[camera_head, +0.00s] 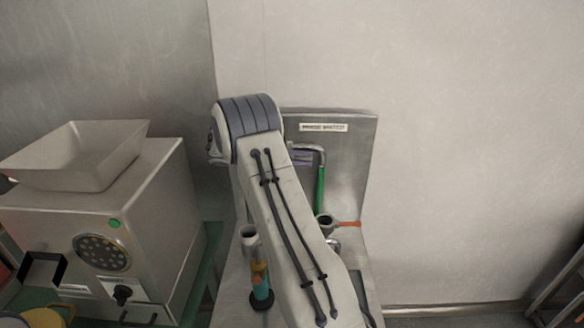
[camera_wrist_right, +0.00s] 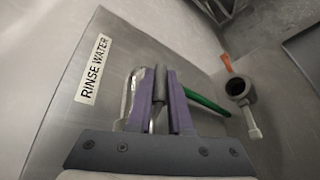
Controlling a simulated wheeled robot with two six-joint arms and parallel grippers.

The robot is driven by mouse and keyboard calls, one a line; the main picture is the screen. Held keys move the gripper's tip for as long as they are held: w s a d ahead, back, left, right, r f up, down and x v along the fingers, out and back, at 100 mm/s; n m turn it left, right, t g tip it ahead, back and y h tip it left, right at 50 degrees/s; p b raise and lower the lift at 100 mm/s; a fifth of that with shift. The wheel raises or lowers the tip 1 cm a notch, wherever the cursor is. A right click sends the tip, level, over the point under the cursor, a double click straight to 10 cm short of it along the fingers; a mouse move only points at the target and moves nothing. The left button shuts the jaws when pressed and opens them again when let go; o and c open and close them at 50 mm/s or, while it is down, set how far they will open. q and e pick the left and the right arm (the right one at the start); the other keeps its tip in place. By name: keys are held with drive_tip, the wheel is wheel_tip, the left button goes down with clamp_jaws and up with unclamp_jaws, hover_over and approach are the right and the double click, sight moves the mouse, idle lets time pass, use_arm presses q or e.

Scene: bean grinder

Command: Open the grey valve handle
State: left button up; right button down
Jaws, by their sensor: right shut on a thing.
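The steel panel (camera_head: 350,150) carries a white label, which reads RINSE WATER in the right wrist view (camera_wrist_right: 92,72). My right gripper (camera_head: 303,157) is at the upper part of this panel, mostly hidden behind my own arm in the head view. In the right wrist view its purple fingers (camera_wrist_right: 160,92) are shut on the grey valve handle (camera_wrist_right: 159,78), which shows as a narrow grey piece between them. A bent grey pipe (camera_head: 318,151) and a green tube (camera_head: 320,188) are beside the fingers. My left gripper is not in view.
Below the green tube are a grey round fitting (camera_head: 324,221) and an orange lever (camera_head: 350,224). A steel grinder (camera_head: 150,190) with a hopper (camera_head: 80,160) stands at the left. The wall to the right of the panel is bare.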

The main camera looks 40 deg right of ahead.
drive_tip(key=shift+r+g+h, duration=0.3)
drive_tip(key=shift+h, duration=0.1)
drive_tip(key=shift+r, duration=0.1)
drive_tip(key=c, duration=0.8)
unclamp_jaws()
drive_tip(key=shift+c, duration=0.2)
drive_tip(key=shift+w+a+b, duration=0.2)
drive_tip(key=shift+a+b, duration=0.1)
drive_tip(key=shift+b, duration=0.05)
drive_tip(key=b+v, duration=0.1)
drive_tip(key=v, duration=0.5)
drive_tip(key=shift+a+b, duration=0.35)
